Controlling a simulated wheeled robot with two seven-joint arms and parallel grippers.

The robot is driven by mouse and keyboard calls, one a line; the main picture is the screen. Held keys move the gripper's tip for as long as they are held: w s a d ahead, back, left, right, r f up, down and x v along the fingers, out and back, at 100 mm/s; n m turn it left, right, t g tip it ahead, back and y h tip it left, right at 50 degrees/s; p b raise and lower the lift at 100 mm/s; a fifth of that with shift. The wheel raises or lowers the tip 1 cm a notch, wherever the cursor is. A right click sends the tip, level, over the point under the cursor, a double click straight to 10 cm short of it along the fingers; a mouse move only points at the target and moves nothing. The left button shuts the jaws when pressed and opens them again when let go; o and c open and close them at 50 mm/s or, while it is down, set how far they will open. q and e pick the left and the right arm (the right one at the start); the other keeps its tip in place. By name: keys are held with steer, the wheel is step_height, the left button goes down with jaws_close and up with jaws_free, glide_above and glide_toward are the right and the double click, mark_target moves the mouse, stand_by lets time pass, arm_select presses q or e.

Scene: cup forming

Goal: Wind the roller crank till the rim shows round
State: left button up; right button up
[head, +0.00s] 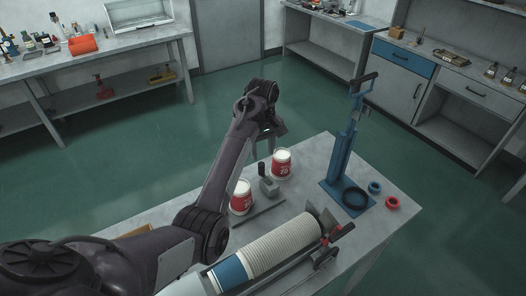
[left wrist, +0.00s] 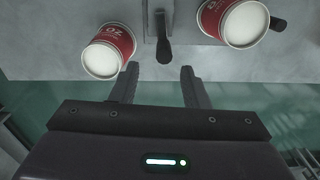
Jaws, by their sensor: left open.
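A grey block with an upright black handle (head: 266,183) stands on the table between two red-and-white cups; I cannot tell whether it is the roller crank. The left cup (head: 241,199) and the right cup (head: 282,163) stand upright with pale round tops. My left gripper (head: 270,132) is over the table's far edge, beyond the cups. In the left wrist view the fingers (left wrist: 160,84) are open and empty, with the black handle (left wrist: 163,48) just ahead of the gap and cups (left wrist: 108,52) and (left wrist: 240,20) on either side. My right gripper is not in view.
A long ribbed white cylinder with a blue band (head: 268,248) lies at the table's front, beside dark parts with a red knob (head: 325,242). A blue lever press (head: 346,165) stands at the right, near blue (head: 375,188) and red (head: 392,202) rings. Benches line the walls.

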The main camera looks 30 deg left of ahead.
mark_target(262, 167)
arm_select(q)
steer(key=f, duration=0.1)
steer(key=s+f+p, duration=0.1)
steer(key=f, duration=0.1)
steer(key=shift+a+p, duration=0.1)
steer(key=shift+p, duration=0.2)
step_height(262, 167, down, 4)
steer(key=shift+w+r+p, duration=0.15)
steer(key=shift+r+p, duration=0.1)
steer(key=shift+p, duration=0.25)
steer(key=shift+w+f, duration=0.1)
steer(key=shift+f, duration=0.4)
steer(key=c, duration=0.4)
jaws_close()
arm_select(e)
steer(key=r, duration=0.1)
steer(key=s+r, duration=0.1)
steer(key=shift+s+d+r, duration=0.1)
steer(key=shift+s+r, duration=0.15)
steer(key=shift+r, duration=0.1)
